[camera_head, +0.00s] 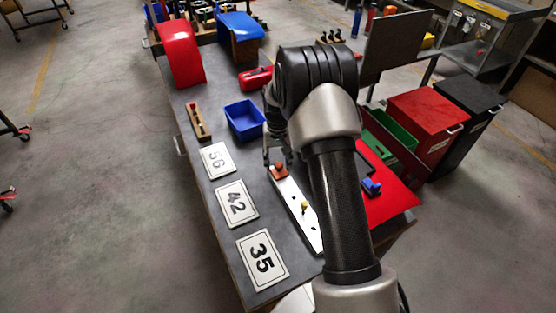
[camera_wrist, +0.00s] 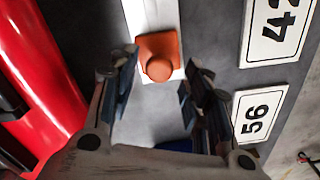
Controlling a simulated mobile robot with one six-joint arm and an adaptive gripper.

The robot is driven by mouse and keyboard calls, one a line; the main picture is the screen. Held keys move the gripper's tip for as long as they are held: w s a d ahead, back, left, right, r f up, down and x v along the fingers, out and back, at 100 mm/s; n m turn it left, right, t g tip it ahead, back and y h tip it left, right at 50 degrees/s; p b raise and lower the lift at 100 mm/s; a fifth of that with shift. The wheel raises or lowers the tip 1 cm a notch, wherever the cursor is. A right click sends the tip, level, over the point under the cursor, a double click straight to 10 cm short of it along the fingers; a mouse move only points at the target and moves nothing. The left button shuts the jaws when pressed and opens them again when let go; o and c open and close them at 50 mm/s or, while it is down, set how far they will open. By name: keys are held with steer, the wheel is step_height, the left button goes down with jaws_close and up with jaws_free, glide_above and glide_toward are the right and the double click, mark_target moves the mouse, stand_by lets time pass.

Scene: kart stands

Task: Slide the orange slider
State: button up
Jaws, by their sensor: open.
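The orange slider (camera_head: 279,171), a square block with a round knob, sits at the far end of a white rail (camera_head: 309,229) on the grey table. In the wrist view the orange slider (camera_wrist: 159,58) lies just ahead of the fingertips, roughly centred between them, with the white rail (camera_wrist: 156,15) running on beyond it. My gripper (camera_head: 277,158) is open and empty, close to the slider's far side. In the wrist view my gripper (camera_wrist: 157,80) shows its two fingers apart. I cannot tell whether a finger touches the slider. My arm hides part of the rail's right side.
A yellow knob (camera_head: 304,207) stands on the rail nearer the camera. Number cards 56 (camera_head: 216,160), 42 (camera_head: 236,204) and 35 (camera_head: 262,259) lie left of the rail. A blue bin (camera_head: 245,120) stands behind the slider. A red sheet (camera_head: 397,197) with a blue object lies right.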

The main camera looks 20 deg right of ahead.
step_height(320, 180, up, 12)
stand_by(0.6)
stand_by(0.4)
step_height(320, 180, up, 8)
steer(key=f, duration=0.1)
glide_above(278, 163)
steer(key=s+a, duration=0.3)
steer(key=s, duration=0.1)
steer(key=s+a+r+n+t, duration=0.2)
steer(key=s+a+r, duration=0.2)
steer(key=s+r, duration=0.45)
steer(key=s+a+n+t, duration=0.1)
steer(key=s+a, duration=0.1)
steer(key=s, duration=0.8)
steer(key=s+a+n+t, duration=0.1)
steer(key=s+a, duration=0.2)
steer(key=s, duration=0.7)
steer(key=shift+s+a+t, duration=0.15)
steer(key=shift+a+t, duration=0.05)
steer(key=shift+t, duration=0.1)
